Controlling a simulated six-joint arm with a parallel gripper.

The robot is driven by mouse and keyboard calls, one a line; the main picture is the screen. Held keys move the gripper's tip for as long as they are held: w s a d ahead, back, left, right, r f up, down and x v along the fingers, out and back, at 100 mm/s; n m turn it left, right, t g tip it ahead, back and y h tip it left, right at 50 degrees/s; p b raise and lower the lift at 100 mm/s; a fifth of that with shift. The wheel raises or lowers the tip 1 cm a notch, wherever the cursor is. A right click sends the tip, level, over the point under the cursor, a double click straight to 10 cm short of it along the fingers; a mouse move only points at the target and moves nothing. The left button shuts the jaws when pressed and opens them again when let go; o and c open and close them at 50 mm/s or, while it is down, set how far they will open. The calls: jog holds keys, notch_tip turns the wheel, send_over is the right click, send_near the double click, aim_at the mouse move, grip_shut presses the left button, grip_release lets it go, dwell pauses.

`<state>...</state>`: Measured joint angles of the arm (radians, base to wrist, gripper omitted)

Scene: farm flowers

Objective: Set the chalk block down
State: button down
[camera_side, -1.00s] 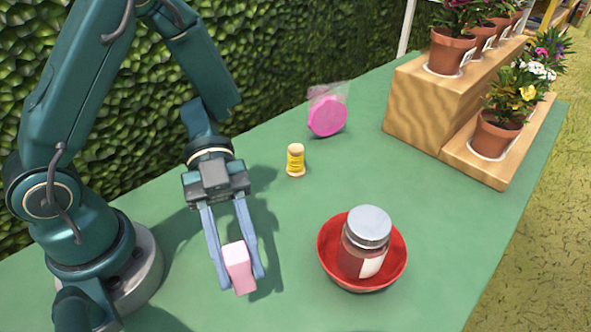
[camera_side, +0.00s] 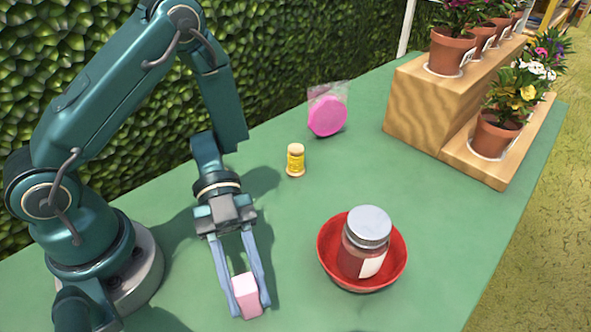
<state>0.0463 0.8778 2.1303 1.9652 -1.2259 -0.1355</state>
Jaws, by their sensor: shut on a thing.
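The chalk block (camera_side: 246,297) is a small pale pink block near the front of the green table, left of the red bowl. My gripper (camera_side: 250,308) points down and toward the front, with its two blue-grey fingers shut on the block, one on each side. The block is low, close to the table top; I cannot tell whether its underside touches the table.
A red bowl (camera_side: 330,270) holds a jar with a grey lid (camera_side: 369,225). A yellow thread spool (camera_side: 295,161) and a pink disc in a clear bag (camera_side: 327,116) stand farther back. A wooden step stand (camera_side: 420,105) bears potted flowers. The green table (camera_side: 440,220) is clear around the bowl.

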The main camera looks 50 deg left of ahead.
jog(key=c, duration=0.6)
grip_release()
jog(key=shift+r, duration=0.1)
